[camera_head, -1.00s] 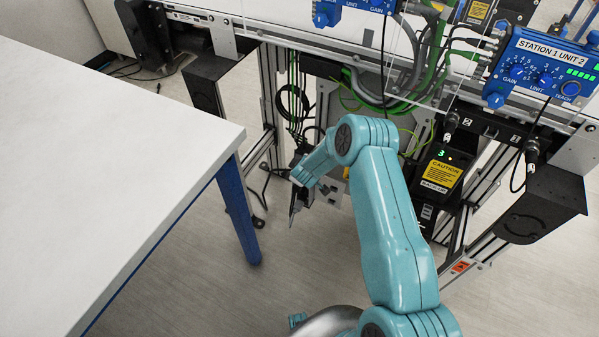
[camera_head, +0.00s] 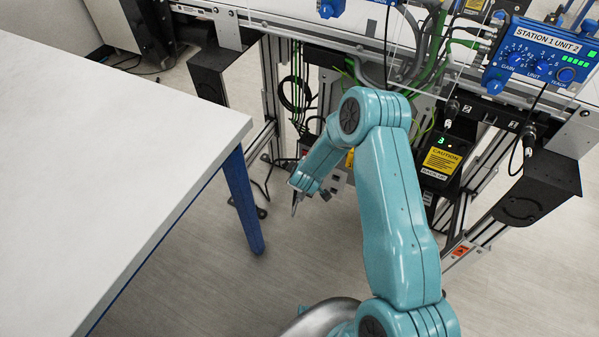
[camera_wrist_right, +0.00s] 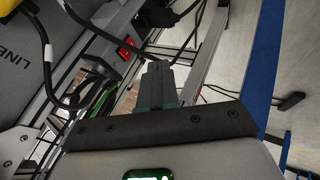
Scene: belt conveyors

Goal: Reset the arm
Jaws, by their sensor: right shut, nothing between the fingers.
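My right arm (camera_head: 395,220) is teal and rises from the bottom of the head view, bending at an elbow in front of the conveyor frame. Its gripper (camera_head: 296,203) hangs low, pointing down, in the gap between the white table and the conveyor. In the right wrist view the two dark fingers (camera_wrist_right: 158,72) are together with nothing between them. My left gripper is in neither view.
A white table (camera_head: 90,150) with a blue leg (camera_head: 242,200) stands at the left. The conveyor (camera_head: 300,35) runs across the back, with a blue control unit (camera_head: 540,58), hanging cables and a black caution-labelled box (camera_head: 440,160). Bare floor (camera_head: 210,285) lies between them.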

